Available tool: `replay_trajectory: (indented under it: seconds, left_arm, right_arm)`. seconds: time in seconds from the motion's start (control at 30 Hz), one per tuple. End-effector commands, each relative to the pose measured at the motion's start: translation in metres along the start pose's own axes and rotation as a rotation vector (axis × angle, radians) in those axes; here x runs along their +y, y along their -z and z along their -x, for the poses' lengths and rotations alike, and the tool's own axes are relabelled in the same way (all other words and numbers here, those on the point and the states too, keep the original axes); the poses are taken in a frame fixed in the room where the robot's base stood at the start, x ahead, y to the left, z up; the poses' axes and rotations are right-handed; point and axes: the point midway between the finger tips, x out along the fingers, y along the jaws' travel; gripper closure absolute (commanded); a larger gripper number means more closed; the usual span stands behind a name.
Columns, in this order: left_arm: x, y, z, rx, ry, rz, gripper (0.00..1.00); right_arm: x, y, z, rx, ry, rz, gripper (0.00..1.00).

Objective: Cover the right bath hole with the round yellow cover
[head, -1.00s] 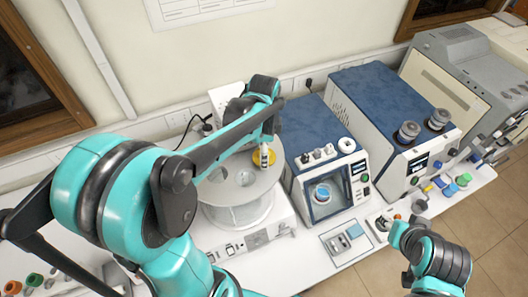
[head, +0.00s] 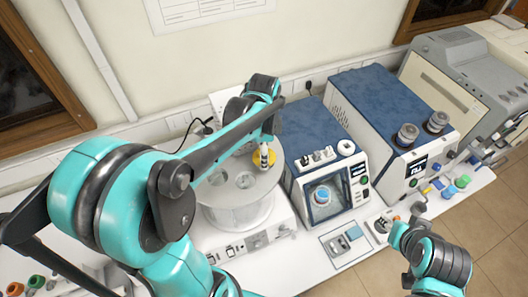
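The bath (head: 236,216) is a clear round vessel with a grey top on a white base, left of centre in the head view. Round openings show in its top. The round yellow cover (head: 257,163) is at the right back part of the top. I cannot tell whether it lies flat on the top or is just above it, and the hole under it is hidden. My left gripper (head: 265,157) points down at the middle of the cover, its narrow fingers close together on it. My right arm (head: 428,258) is at the lower right, and its fingers cannot be made out.
A blue-topped instrument (head: 310,130) with a window stands just right of the bath. A larger blue-topped instrument (head: 375,100) and a grey machine (head: 450,75) stand beyond it. A small tray (head: 345,243) lies in front. Small coloured-capped bottles (head: 462,181) stand at right.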

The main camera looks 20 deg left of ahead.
Motion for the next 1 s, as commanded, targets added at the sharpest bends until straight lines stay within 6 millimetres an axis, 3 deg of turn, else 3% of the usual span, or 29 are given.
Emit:
replay_trajectory:
  seconds: [1.0]
  left_arm:
    - [0.0000,0.0000,-0.0098,0.000,0.000,0.000,0.64]
  right_arm:
    - [0.0000,-0.0059,-0.0082,0.000,0.000,0.000,0.60]
